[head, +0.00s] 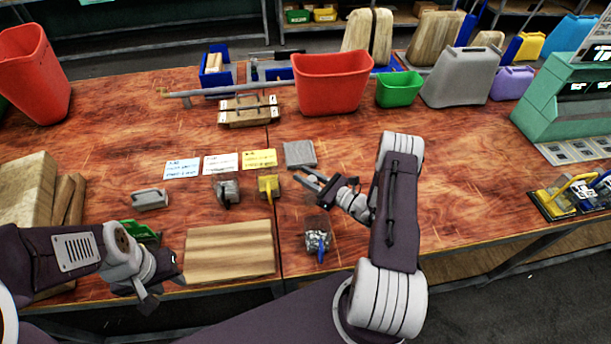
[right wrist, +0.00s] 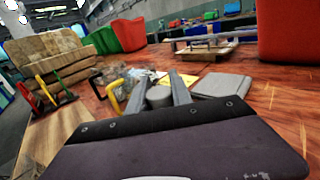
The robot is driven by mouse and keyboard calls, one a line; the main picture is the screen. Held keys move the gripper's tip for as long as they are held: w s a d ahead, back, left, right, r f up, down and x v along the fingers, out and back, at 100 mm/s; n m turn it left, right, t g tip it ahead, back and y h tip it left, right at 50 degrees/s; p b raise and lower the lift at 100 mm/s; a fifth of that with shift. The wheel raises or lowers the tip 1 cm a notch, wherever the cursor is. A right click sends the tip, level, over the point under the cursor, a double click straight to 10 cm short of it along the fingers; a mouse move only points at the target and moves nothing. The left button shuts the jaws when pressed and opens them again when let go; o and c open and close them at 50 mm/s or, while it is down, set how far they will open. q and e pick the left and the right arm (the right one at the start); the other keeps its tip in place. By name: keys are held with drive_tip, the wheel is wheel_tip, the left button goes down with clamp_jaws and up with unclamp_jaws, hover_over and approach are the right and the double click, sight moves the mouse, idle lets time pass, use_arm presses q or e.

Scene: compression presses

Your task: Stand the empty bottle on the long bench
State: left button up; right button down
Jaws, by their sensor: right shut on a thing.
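My right gripper (head: 316,184) is over the middle of the long bench (head: 460,190), below a grey square block. In the right wrist view its two fingers (right wrist: 165,88) are closed on a small grey cylinder (right wrist: 159,97). Only the cylinder's rounded end shows, so I cannot tell for sure that it is the empty bottle. In the head view the held thing is too small to make out. My left gripper (head: 152,292) hangs at the bench's front edge, left of a wooden board, and its fingers are too unclear to read.
The wooden board (head: 230,250), grey block (head: 299,153), label cards (head: 221,164) and small presses (head: 227,191) lie left of my right gripper. A red bin (head: 331,82) stands behind. The bench's right middle is clear.

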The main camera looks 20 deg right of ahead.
drive_tip(key=shift+f, duration=0.15)
drive_tip(key=c, duration=1.1)
unclamp_jaws()
drive_tip(key=shift+c, duration=0.2)
drive_tip(key=shift+s+d+r, duration=0.1)
drive_tip(key=shift+s+r, duration=0.1)
drive_tip(key=b+v, duration=0.1)
drive_tip(key=v, duration=1)
drive_tip(key=shift+s+d+b, duration=0.15)
drive_tip(key=shift+s+b, duration=0.15)
drive_tip(key=shift+b, duration=0.05)
